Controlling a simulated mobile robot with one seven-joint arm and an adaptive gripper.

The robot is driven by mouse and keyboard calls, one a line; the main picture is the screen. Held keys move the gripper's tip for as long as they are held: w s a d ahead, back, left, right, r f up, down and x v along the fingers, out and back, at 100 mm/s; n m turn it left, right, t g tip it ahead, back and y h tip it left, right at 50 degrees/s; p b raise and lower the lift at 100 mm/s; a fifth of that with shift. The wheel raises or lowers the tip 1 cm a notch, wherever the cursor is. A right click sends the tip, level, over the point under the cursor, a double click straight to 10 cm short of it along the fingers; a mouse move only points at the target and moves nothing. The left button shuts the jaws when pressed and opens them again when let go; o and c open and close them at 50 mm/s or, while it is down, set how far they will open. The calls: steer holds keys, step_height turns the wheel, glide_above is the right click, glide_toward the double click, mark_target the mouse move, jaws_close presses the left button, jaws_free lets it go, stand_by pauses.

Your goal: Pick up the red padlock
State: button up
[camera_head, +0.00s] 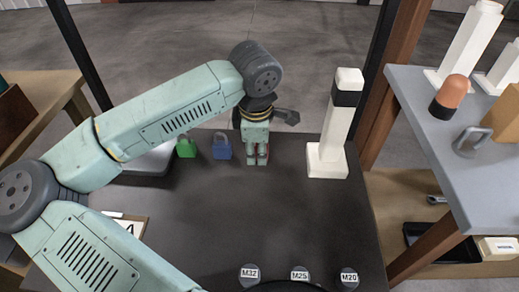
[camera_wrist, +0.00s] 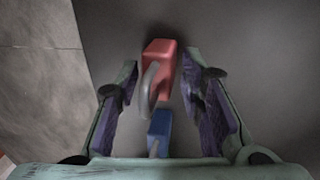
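The red padlock (camera_wrist: 162,62) lies on the dark table in the wrist view, a little beyond and between my fingertips, with its grey shackle toward me. My gripper (camera_wrist: 160,82) is open, one finger on each side, with nothing between the pads that I can see held. In the head view my gripper (camera_head: 257,158) points down at the table's far side, and the red padlock is largely hidden behind or beneath it. The blue padlock (camera_wrist: 159,126) sits nearer the palm in the wrist view, and shows left of my gripper in the head view (camera_head: 221,147).
A green padlock (camera_head: 186,147) stands left of the blue one. A white post with a black band (camera_head: 340,120) stands to the right. Round markers, including M25 (camera_head: 300,273), lie along the near edge. A grey shelf (camera_head: 455,165) is at the right. The table's middle is clear.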

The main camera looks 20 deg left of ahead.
jaws_close()
stand_by(0.5)
steer(key=shift+r+b, duration=0.35)
steer(key=shift+r, duration=0.2)
step_height(320, 180, up, 2)
steer(key=shift+r+b, duration=0.15)
steer(key=shift+b, duration=0.35)
steer(key=s+d+b, duration=0.1)
steer(key=s, duration=0.4)
steer(key=s+d+r+b, duration=0.1)
steer(key=s+d, duration=0.1)
steer(key=s, duration=0.3)
steer(key=s+d+b, duration=0.1)
steer(key=s+d, duration=0.1)
steer(key=s, duration=0.3)
steer(key=shift+s+r+b, duration=0.15)
steer(key=shift+r+b, duration=0.15)
steer(key=shift+b, duration=0.1)
